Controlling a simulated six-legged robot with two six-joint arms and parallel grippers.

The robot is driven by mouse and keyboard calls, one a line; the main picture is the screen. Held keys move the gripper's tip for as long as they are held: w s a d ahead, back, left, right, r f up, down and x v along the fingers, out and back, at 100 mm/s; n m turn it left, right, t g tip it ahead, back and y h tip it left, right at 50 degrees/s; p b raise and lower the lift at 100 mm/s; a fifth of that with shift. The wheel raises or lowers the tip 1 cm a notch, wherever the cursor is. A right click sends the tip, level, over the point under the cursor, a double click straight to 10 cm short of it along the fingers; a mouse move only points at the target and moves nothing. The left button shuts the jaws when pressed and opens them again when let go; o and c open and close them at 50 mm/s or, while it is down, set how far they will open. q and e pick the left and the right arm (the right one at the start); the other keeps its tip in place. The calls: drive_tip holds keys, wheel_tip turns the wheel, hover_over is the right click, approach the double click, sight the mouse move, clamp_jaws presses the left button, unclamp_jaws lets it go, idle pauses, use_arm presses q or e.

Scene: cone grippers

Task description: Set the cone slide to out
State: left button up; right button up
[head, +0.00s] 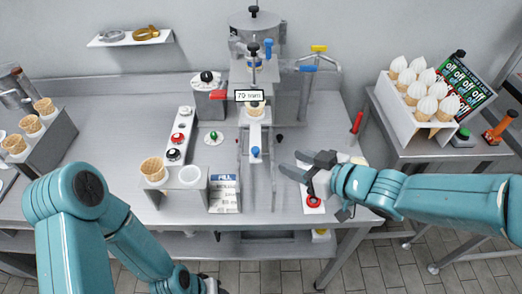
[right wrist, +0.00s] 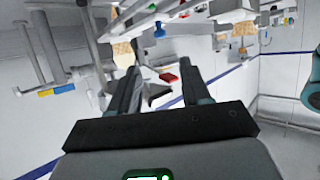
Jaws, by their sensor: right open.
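The cone slide (head: 254,138) is a pale narrow carriage on a rail at the middle of the steel bench, with a blue knob (head: 255,152) near its front end. A cone (head: 255,108) sits at its back end, below the machine (head: 254,70). My right gripper (head: 289,162) is open and empty, just right of the rail and apart from the blue knob. In the right wrist view its two dark fingers (right wrist: 160,78) stand apart with nothing held between them. My left arm enters at the lower left; its gripper fingers are not visible.
A holder with a waffle cone (head: 152,170) and a printed card (head: 224,190) stand left of the rail. A panel with a red button (head: 313,201) lies under my right gripper. A rack of several filled cones (head: 407,100) stands at the right.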

sight(256, 149)
drive_tip(key=x, duration=1.2)
drive_tip(key=shift+w, duration=0.1)
drive_tip(key=shift+a+r, duration=0.1)
drive_tip(key=shift+a, duration=0.1)
drive_tip(key=shift+w, duration=0.1)
clamp_jaws()
